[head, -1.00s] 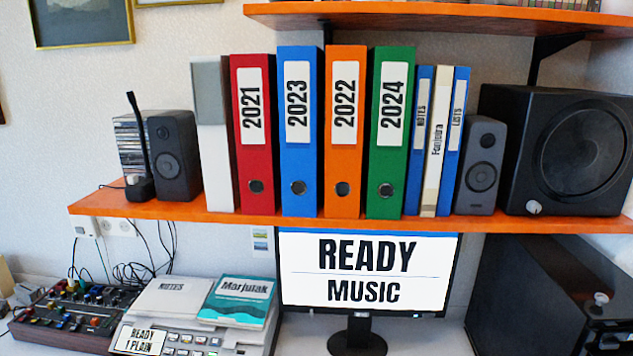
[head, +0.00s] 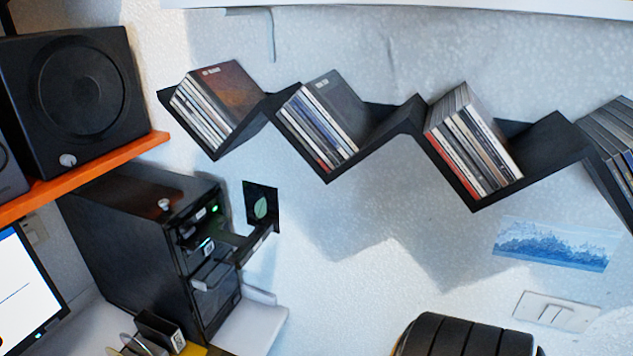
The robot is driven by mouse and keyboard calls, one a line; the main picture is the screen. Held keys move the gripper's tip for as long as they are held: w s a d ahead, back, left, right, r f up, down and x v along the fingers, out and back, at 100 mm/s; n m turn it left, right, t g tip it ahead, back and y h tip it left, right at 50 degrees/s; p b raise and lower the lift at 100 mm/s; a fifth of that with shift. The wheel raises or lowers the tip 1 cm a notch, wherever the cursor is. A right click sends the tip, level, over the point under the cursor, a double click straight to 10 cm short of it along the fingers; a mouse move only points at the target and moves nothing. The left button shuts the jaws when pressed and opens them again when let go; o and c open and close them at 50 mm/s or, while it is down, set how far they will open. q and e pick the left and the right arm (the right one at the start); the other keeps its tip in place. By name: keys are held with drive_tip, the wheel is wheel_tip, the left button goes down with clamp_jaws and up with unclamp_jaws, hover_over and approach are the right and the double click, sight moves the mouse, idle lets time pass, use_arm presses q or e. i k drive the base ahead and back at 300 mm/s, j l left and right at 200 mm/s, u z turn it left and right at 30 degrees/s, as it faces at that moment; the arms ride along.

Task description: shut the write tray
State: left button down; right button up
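A black computer tower (head: 135,245) stands at the left, below the orange shelf. Any wording that marks the write tray is too small to read. A green light shows near the top of the front. Neither of my grippers is in view.
A black zigzag wall shelf (head: 385,138) holds several groups of discs. A speaker (head: 78,85) stands on the orange shelf (head: 95,180). A black holder (head: 158,332) with discs is at the lower left. A black rounded object (head: 465,337) is at the bottom right.

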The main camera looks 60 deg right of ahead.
sight(247, 247)
drive_tip(key=z, duration=1.35)
